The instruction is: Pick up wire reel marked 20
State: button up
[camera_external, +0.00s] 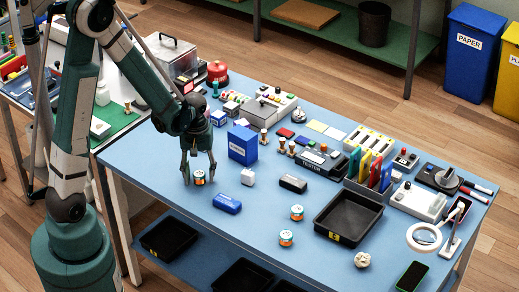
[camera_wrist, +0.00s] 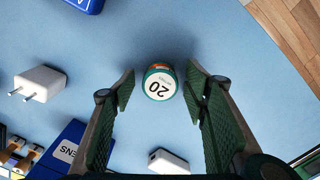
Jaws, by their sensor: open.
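The wire reel marked 20 (camera_wrist: 160,83) stands on the blue table, with a white top and a green and orange side. It also shows in the external view (camera_external: 199,178). My gripper (camera_wrist: 160,85) is open and pointed down, with one finger on each side of the reel. In the wrist view there is a visible gap at the left finger and a smaller one at the right finger. In the external view my gripper (camera_external: 199,174) is low over the table around the reel. Two similar reels, one at the middle (camera_external: 297,212) and one nearer the front (camera_external: 286,238), stand to the right.
A blue case (camera_external: 227,204) lies just right of my gripper. A blue box (camera_external: 243,145) and a white charger plug (camera_external: 248,177) stand close by; the plug also shows in the wrist view (camera_wrist: 40,83). A black tray (camera_external: 348,218) is farther right.

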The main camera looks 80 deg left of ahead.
aim_at(199, 173)
jog(key=shift+c, duration=0.2)
dwell(0.4)
jog(key=c, duration=0.9)
jog(key=shift+r, duration=0.1)
jog(key=shift+c, duration=0.2)
jog(key=shift+r+p, duration=1.05)
jog(key=shift+r, duration=3.85)
